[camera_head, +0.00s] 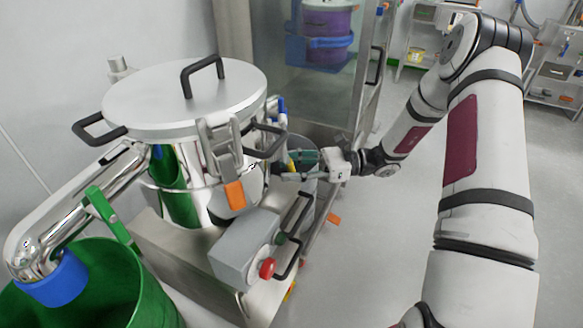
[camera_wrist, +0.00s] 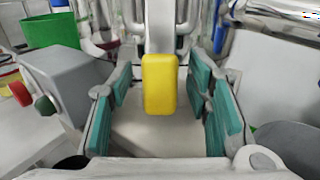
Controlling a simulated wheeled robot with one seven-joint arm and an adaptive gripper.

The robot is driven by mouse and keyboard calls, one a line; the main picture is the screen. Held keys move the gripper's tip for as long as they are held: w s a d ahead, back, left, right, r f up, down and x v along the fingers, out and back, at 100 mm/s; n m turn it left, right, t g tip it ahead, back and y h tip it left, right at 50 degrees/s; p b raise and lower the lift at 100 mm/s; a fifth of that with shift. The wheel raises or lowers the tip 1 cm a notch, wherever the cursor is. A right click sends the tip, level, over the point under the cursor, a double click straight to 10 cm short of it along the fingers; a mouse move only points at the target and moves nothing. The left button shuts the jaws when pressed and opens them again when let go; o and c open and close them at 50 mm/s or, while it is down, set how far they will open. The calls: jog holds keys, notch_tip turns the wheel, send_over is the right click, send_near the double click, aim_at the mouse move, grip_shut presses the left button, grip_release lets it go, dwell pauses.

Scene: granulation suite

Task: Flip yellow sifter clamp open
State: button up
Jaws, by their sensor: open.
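The yellow sifter clamp (camera_wrist: 160,85) shows in the middle of the wrist view as a yellow handle tab hanging below a metal bracket. My gripper (camera_wrist: 165,115) is open, with its teal finger pads to the left and right of the yellow tab and gaps between. In the head view my gripper (camera_head: 288,168) is at the right side of the steel sifter (camera_head: 190,95), and a little yellow shows by its fingers. An orange clamp (camera_head: 234,195) hangs on the sifter's near side.
A grey control box (camera_head: 245,245) with a red button (camera_head: 267,268) stands close to my gripper; the box (camera_wrist: 62,80) also shows in the wrist view. A green bin (camera_head: 100,285) is at lower left. A glass-sided cabinet (camera_head: 300,70) stands behind.

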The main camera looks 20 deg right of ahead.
grip_shut()
jog(key=shift+r, duration=0.1)
